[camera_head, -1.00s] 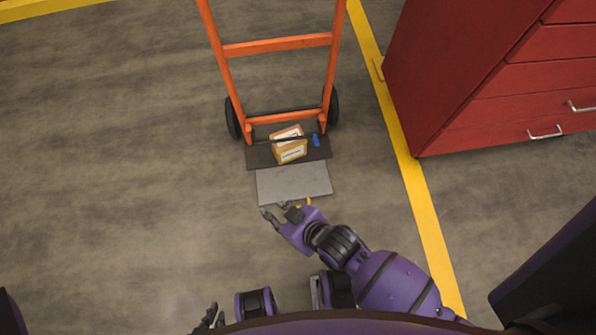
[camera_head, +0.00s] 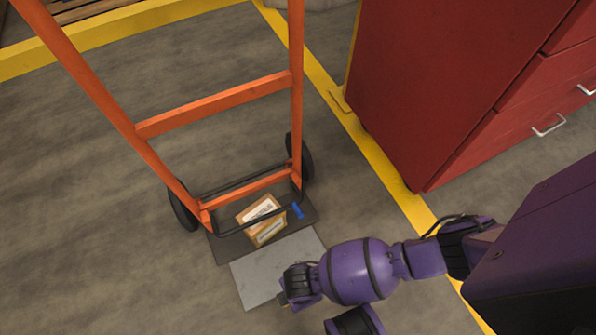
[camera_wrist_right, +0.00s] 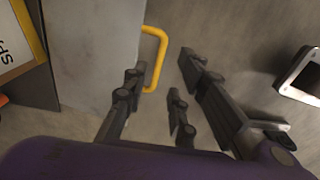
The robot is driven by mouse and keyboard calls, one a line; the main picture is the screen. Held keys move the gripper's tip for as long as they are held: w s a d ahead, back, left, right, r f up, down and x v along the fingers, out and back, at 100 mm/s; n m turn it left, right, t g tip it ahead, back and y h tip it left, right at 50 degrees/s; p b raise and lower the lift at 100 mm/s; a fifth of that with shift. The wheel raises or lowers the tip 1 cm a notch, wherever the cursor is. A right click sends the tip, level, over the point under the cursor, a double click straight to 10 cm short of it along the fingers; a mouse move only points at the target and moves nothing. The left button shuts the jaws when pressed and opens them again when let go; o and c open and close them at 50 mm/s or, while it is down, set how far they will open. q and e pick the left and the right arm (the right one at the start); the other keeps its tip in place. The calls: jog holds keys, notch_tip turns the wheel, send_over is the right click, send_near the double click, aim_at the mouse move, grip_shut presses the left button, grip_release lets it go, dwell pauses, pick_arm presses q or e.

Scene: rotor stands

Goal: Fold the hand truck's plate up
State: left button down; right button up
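The orange hand truck (camera_head: 215,105) stands upright on the floor with its dark toe plate (camera_head: 228,250) flat. A grey plate (camera_head: 262,272) lies flat in front of the toe plate. It also fills the upper left of the right wrist view (camera_wrist_right: 95,60). A yellow handle loop (camera_wrist_right: 160,50) sticks out from the plate's edge. My right gripper (camera_head: 288,302) is at the plate's near edge, partly hidden by its own wrist in the head view. In the right wrist view its fingers (camera_wrist_right: 158,95) are open, spread either side of the handle's end. My left gripper is not in view.
A cardboard box (camera_head: 262,222) and a small blue object (camera_head: 297,210) rest on the toe plate. A red drawer cabinet (camera_head: 440,90) stands to the right, beyond a yellow floor line (camera_head: 375,150). The floor left of the truck is clear.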

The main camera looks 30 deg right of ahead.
notch_tip(320, 180, down, 6)
jog(key=b, duration=0.2)
jog(key=shift+r+b, duration=0.1)
jog(key=shift+b, duration=0.2)
jog(key=shift+w, duration=0.1)
grip_shut()
jog(key=shift+r, duration=0.1)
